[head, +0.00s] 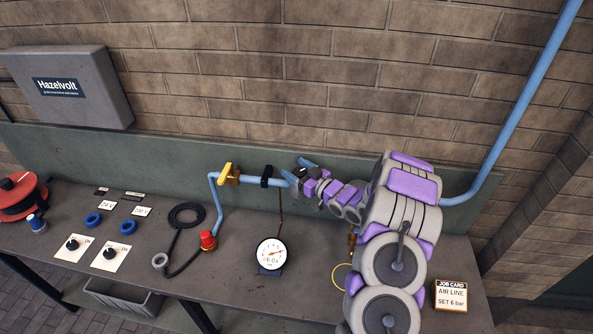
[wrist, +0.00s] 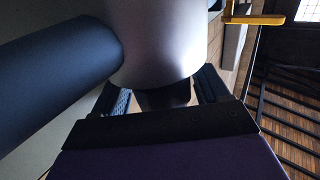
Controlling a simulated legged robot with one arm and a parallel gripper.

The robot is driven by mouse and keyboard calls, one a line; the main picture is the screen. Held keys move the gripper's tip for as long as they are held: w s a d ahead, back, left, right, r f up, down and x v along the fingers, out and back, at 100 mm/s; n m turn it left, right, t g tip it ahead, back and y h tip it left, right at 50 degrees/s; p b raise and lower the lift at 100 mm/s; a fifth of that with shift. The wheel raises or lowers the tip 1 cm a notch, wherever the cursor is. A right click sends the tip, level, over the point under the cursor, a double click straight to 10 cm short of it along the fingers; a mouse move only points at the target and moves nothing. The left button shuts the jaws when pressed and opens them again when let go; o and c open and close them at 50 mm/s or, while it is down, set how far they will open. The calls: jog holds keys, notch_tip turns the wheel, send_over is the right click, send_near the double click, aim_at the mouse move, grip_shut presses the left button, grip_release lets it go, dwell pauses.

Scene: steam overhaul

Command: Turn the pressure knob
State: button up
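My gripper (wrist: 162,92) has one finger on each side of this knob. The fingers are spread, with a narrow light gap beside the knob; contact on the right side is unclear. The round pressure gauge (head: 271,253) stands on the bench; its exact reading is too small to tell.
A yellow valve handle (head: 226,173) is left of the gripper on the pipe and shows in the wrist view (wrist: 255,20). The job card (head: 450,295) reads "AIR LINE SET 6 bar". A red-topped fitting (head: 208,240) and black hose (head: 186,215) lie left of the gauge.

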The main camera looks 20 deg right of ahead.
jog(key=shift+s, duration=0.1)
jog(key=b+v, duration=0.1)
jog(key=v, duration=1.6)
jog(key=shift+d, duration=0.2)
jog(key=shift+f, duration=0.1)
